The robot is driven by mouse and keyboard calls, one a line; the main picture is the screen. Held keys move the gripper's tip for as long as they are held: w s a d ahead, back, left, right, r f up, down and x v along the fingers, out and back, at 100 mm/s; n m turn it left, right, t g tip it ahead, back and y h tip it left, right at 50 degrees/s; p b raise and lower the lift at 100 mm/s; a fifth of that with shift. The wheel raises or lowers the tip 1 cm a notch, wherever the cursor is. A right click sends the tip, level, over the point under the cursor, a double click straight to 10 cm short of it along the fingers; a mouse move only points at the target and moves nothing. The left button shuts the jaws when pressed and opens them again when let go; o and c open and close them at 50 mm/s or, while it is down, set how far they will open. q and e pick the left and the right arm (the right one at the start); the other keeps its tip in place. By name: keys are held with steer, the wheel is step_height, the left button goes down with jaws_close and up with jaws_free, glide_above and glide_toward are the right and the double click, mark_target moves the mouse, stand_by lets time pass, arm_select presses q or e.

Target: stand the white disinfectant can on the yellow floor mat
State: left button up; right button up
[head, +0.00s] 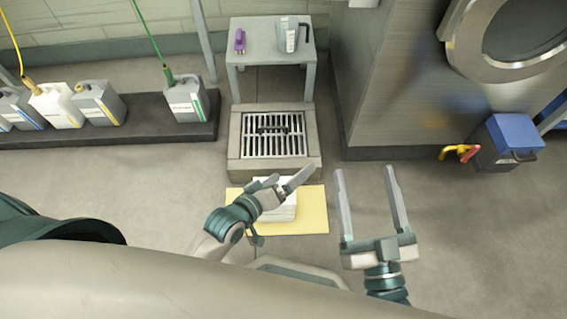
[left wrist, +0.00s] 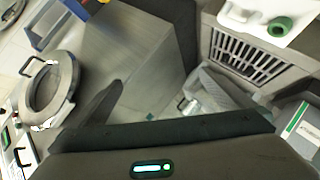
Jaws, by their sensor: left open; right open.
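The white can (head: 284,211) is on the yellow floor mat (head: 316,222) in the head view and looks upright. My left arm hides part of it. In the left wrist view a white can (left wrist: 240,18) with a green cap shows at the top right, beside the floor grate. My left gripper (head: 290,178) is open, at the can's upper end in the head view; I cannot tell whether it touches the can. My right gripper (head: 365,175) is open and empty, to the right of the mat.
The floor grate (head: 274,134) lies just beyond the mat, and a grey table (head: 270,50) with a jug (head: 288,36) stands behind it. Several canisters stand on a dark platform (head: 140,125) at left. A large machine (head: 395,80) and a blue-lidded bin (head: 505,145) are at right.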

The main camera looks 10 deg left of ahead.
arm_select(q)
steer(key=s+r+m+t, duration=0.3)
steer(key=s+r+m, duration=0.1)
steer(key=r, duration=0.7)
steer(key=s+d+r+m+t+h, duration=0.1)
steer(key=s+r+m+t, duration=0.2)
steer(key=r, duration=0.8)
steer(key=shift+s+m+t, duration=0.4)
steer(key=shift+s+m, duration=0.2)
steer(key=shift+s, duration=0.3)
steer(key=shift+f, duration=0.1)
